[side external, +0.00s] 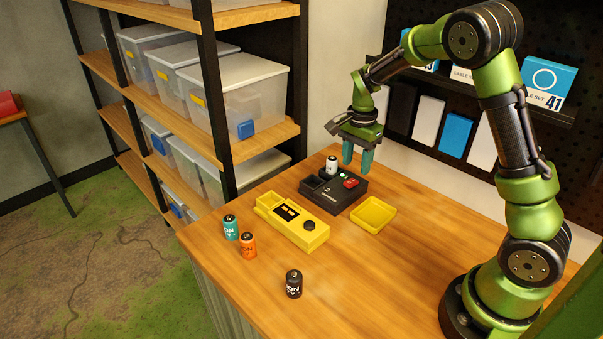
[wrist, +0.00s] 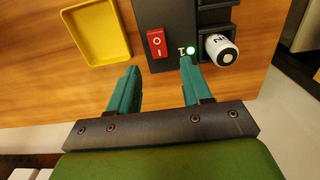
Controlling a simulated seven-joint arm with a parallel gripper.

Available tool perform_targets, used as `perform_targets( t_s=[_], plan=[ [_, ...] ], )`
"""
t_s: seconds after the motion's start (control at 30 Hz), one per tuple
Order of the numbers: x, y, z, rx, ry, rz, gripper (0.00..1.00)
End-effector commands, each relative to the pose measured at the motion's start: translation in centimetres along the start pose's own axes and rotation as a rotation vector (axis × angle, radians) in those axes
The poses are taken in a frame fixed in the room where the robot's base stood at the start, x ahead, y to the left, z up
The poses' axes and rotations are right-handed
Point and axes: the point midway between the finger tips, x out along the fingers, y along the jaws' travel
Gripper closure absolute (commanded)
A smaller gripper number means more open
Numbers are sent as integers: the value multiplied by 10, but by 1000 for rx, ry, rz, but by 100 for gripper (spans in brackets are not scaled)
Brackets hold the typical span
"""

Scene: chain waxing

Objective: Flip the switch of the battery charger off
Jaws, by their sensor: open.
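The black battery charger (side external: 340,196) sits on the wooden table, and part of it shows in the wrist view (wrist: 178,15). Its red rocker switch (side external: 351,183) is on the right of its top; in the wrist view the switch (wrist: 157,43) shows O and I marks. A green light (wrist: 190,51) glows beside the switch. A white battery (side external: 332,164) stands in the charger and also shows in the wrist view (wrist: 221,49). My gripper (side external: 358,168) is open and empty above the charger's back edge. In the wrist view its teal fingertips (wrist: 160,72) are on either side of the switch, slightly nearer the camera.
A yellow tray (side external: 372,214) lies right of the charger. A yellow device (side external: 292,222) with a knob is in front. Teal (side external: 231,228), orange (side external: 248,245) and black (side external: 293,284) batteries stand towards the table's front left. The table's right part is clear.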

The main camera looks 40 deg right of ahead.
Motion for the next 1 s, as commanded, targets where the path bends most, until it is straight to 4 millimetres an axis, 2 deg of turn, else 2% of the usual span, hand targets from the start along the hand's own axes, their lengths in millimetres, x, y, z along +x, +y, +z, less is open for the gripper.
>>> perform_targets(
  t_s=[0.1, 0.3, 0.67, 0.9, 0.97, 1.0],
  plan=[
    [22, 1, 0, 2, 0, 4, 51],
    [40, 0, 0, 0, 0, 1, 51],
    [44, 0, 0, 0, 0, -1, 53],
    [44, 0, 0, 0, 0, -1, 89],
    [44, 0, 0, 0, 0, -1, 99],
    [44, 0, 0, 0, 0, -1, 100]
  ],
)
